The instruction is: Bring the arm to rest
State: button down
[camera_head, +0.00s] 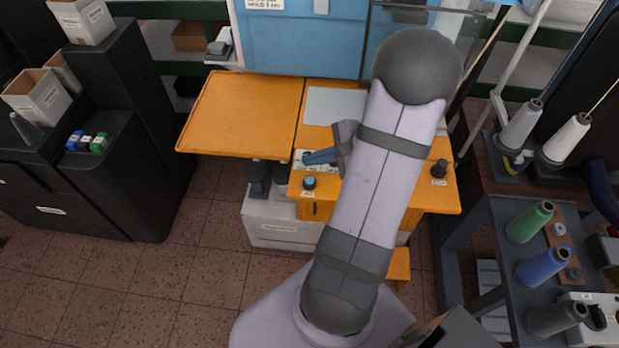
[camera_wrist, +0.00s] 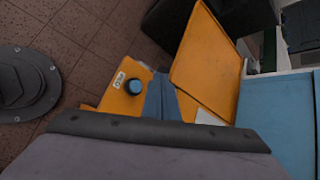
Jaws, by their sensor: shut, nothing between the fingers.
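My arm rises from the lower middle of the head view and bends over the orange work table (camera_head: 448,196). My gripper (camera_head: 310,158) pokes out to the left of the arm, its blue-grey fingers shut and empty above the table's front left part. In the wrist view my gripper (camera_wrist: 160,80) shows as a blue-grey shape past the dark edge at the bottom. No shoe last can be made out. The arm hides much of the table's middle.
An orange side leaf (camera_head: 240,112) adjoins the table. A blue knob (camera_head: 309,182) and a black knob (camera_head: 439,168) stand up from it. A blue machine (camera_head: 290,45) is behind. Thread cones (camera_head: 530,222) stand at right, a black cabinet (camera_head: 140,130) at left. Floor is clear at lower left.

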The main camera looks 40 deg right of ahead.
dwell(0.4)
jog(key=s+a+f+n+g, duration=0.2)
jog(key=s+a+n+g, duration=0.2)
jog(key=s, duration=0.4)
jog(key=s+a+f+n+g, duration=0.2)
jog(key=s+a+n+g, duration=0.15)
jog(key=s, duration=0.45)
jog(key=w+a+r+n+h, duration=0.2)
jog(key=w+a+r+n, duration=0.1)
jog(key=a+n, duration=0.4)
jog(key=w+a+r+n+h, duration=0.2)
jog(key=w+a+r+n, duration=0.1)
jog(key=a+n, duration=0.4)
jog(key=shift+w+r+g, duration=0.25)
jog(key=shift+r+g, duration=0.1)
jog(key=shift+r, duration=0.1)
dwell(0.5)
